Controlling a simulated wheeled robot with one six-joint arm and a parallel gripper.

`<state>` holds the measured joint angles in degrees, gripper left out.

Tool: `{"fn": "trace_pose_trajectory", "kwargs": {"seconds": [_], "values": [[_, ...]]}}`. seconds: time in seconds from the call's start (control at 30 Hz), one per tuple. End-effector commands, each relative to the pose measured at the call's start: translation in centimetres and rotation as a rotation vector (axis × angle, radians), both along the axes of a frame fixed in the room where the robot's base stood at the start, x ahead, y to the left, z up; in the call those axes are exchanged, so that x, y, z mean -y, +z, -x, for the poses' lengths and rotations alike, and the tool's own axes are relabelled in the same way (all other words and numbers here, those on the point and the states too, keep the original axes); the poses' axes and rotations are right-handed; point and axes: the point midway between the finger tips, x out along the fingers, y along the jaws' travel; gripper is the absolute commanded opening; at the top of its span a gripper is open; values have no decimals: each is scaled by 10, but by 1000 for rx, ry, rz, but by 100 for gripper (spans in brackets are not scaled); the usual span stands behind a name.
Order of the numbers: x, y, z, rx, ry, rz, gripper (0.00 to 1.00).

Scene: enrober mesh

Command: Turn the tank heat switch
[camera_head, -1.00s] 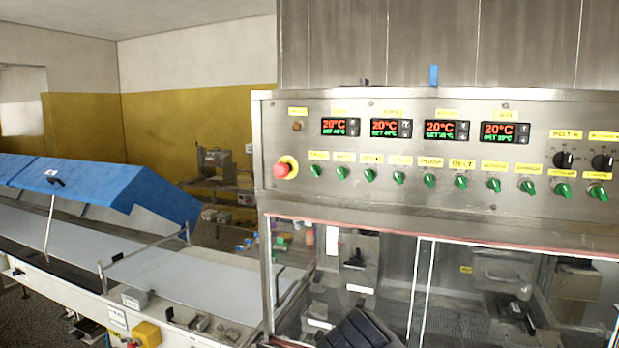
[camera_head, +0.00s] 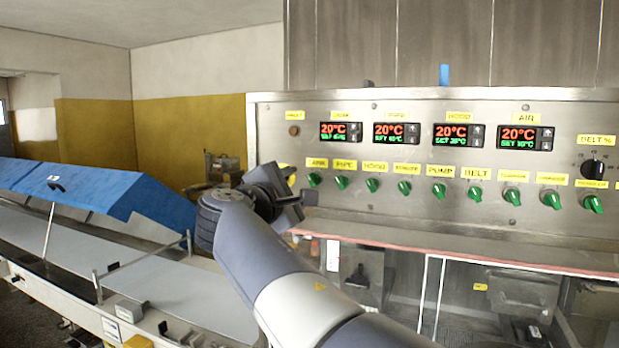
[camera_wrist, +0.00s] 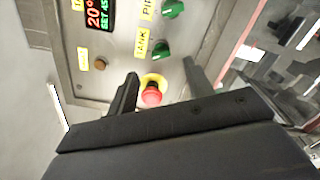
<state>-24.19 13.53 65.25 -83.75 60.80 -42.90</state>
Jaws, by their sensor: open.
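The tank heat switch is a green knob (camera_head: 314,180) at the left end of the row on the steel panel (camera_head: 380,210), under a yellow TANK label (camera_head: 317,162). In the wrist view the knob (camera_wrist: 161,50) shows beyond the fingers, beside its label (camera_wrist: 141,43). My gripper (camera_head: 298,186) is in front of the panel's left end, just left of the knob in the head view. In the wrist view my gripper (camera_wrist: 160,73) is open and empty, its fingers apart from the knob. Whether they touch the panel I cannot tell.
A red emergency stop on a yellow base (camera_wrist: 152,96) is close to the fingers; my gripper hides most of it in the head view. The PIPE knob (camera_head: 341,183) is just right of the tank knob. A conveyor with a blue cover (camera_head: 120,190) stands at left.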

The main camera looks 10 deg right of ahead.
Motion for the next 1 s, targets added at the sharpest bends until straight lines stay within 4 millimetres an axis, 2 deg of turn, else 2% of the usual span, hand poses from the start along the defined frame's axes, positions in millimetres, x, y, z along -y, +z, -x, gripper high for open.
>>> {"fn": "trace_pose_trajectory", "kwargs": {"seconds": [0.1, 0.33, 0.5, 0.77, 1.0], "values": [[16, 3, -20, -3, -5, 0, 49], [35, 2, -47, -2, -2, -1, 49], [40, 0, -54, -1, -1, -1, 49], [41, -1, -55, -1, 0, -2, 49], [40, 0, -55, -1, 0, -2, 29]]}}
